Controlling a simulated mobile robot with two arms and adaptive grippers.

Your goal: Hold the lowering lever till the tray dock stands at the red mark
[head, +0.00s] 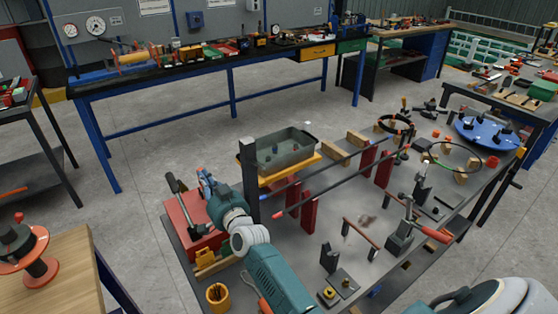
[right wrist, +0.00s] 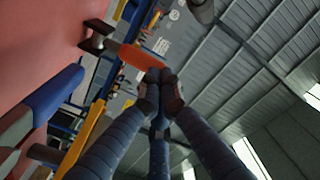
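The tray dock is a yellow platform (head: 290,175) beside a dark upright post (head: 248,180), with a grey tray (head: 288,152) on it. I cannot make out a red mark on the post. A red box (head: 187,207) stands left of the post. My right gripper (head: 206,178) is over this box. In the right wrist view its fingers (right wrist: 161,82) are drawn together, with their tips at the end of an orange handle (right wrist: 140,57). I cannot tell whether they touch it. A blue handle (right wrist: 50,98) is nearer the camera. My left gripper is not in view.
Two dark rails (head: 330,192) run from near the post across the table on red supports (head: 310,212). A clamp with a red handle (head: 430,232) stands at the right. A yellow cup (head: 217,295) is at the near left. Grey floor lies clear behind the table.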

